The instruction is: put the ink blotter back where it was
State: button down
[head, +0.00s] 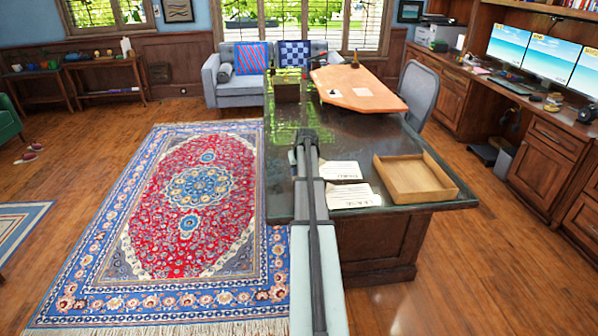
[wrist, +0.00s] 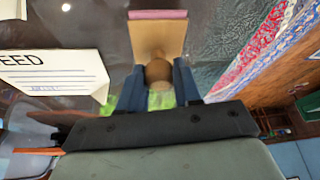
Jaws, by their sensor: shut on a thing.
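The ink blotter (wrist: 157,38) shows in the wrist view as a light wooden block with a round brown knob and a pink strip along its far edge. My gripper (wrist: 158,72) is shut on the knob, with one dark blue finger on each side. The blotter is held over the dark desk top; how far above it, I cannot tell. In the head view my arm reaches along the desk and hides the blotter and the fingers.
The dark desk (head: 370,142) carries an open wooden tray (head: 447,189), two printed papers (head: 340,170), an orange-brown board (head: 340,82) and a small box (head: 287,92). A paper (wrist: 52,75) lies left of the blotter in the wrist view. A grey chair (head: 422,85) stands behind the desk.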

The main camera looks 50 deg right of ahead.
jog(key=shift+f, duration=0.3)
jog(key=c, duration=0.8)
grip_release()
jog(key=v, duration=1.2)
jog(key=shift+r, duration=0.2)
